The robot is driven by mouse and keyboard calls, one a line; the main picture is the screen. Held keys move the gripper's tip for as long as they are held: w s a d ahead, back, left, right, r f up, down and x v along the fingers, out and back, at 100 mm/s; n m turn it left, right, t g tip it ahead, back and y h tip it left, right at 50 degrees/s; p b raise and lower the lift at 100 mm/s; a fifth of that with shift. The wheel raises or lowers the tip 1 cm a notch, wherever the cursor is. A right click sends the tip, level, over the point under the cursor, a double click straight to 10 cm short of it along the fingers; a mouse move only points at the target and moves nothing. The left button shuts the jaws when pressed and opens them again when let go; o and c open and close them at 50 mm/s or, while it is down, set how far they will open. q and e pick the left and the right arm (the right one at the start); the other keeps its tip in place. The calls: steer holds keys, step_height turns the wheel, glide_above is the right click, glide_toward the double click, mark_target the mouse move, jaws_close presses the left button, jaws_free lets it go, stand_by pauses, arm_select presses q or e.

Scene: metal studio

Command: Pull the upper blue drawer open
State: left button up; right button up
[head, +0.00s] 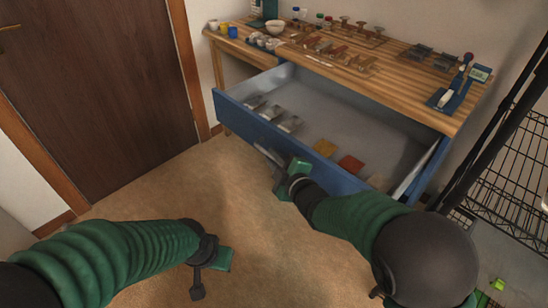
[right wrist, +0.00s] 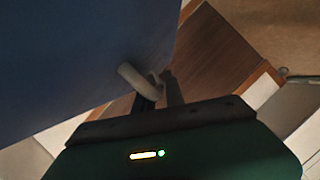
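The upper blue drawer (head: 290,138) stands pulled well out from under the wooden worktop, and its grey inside shows. My right gripper (head: 268,157) is at the outer side of the drawer's front. In the right wrist view, the blue front (right wrist: 80,60) fills the upper left. A pale curved handle (right wrist: 137,82) runs in between the two fingers of my right gripper (right wrist: 160,92), which look closed on it. My left gripper (head: 198,288) hangs low over the carpet, away from the drawer; its finger gap does not show clearly.
Grey pieces (head: 290,124) and yellow, red and tan pieces (head: 351,164) lie inside the drawer. The wooden worktop (head: 400,90) carries cups, a bowl and tools. A brown door (head: 95,90) is at left, a black wire rack (head: 515,160) at right. Carpet in front of the drawer is clear.

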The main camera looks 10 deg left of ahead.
steer(key=shift+o, duration=0.3)
steer(key=shift+s+d+r, duration=0.1)
steer(key=b+v, duration=0.2)
steer(key=v, duration=1.4)
steer(key=shift+s+f, duration=0.2)
steer(key=shift+d, duration=0.1)
